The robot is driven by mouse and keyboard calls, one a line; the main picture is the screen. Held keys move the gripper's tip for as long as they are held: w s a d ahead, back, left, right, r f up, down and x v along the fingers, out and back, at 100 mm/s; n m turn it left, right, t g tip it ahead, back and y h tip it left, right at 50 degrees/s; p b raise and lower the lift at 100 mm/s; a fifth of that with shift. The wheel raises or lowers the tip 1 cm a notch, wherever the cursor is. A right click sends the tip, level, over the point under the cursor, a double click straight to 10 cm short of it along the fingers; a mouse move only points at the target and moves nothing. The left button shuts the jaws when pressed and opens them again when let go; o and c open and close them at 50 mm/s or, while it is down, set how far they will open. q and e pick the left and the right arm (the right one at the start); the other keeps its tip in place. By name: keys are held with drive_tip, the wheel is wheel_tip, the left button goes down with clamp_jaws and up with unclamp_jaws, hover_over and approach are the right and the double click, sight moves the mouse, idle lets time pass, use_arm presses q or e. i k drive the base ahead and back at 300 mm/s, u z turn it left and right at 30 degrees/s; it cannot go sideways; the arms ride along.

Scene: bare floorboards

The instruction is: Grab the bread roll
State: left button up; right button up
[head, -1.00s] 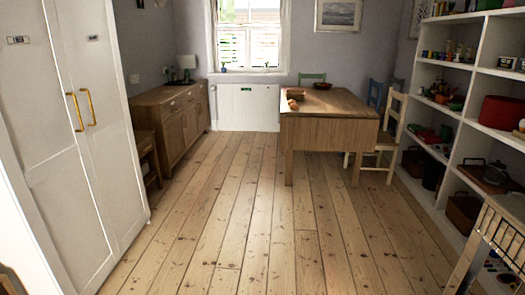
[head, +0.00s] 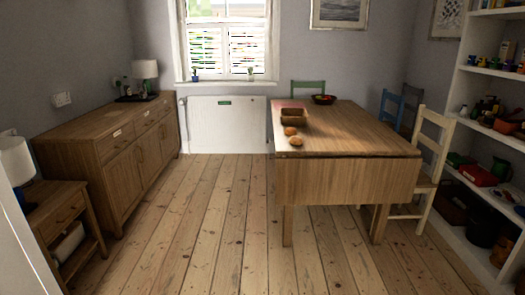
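Two small round bread rolls lie on the left side of the wooden table (head: 355,137). One bread roll (head: 290,131) is beside a brown basket, and the other bread roll (head: 296,141) is just in front of it, nearer to me. The brown basket (head: 294,116) stands on the tabletop behind the rolls; I cannot tell what is in it. The table is ahead of me, to the right of centre. Neither of my grippers shows in the head view.
A cream chair (head: 433,165) stands at the table's right side. White shelves (head: 482,137) line the right wall. A wooden sideboard (head: 127,153) and a small side table (head: 66,218) stand on the left. A dark bowl (head: 323,99) sits farther back on the table. The floorboards (head: 200,230) ahead are clear.

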sight(290, 131)
drive_tip(key=z, duration=0.45)
drive_tip(key=i, duration=2.7)
drive_tip(key=z, duration=0.45)
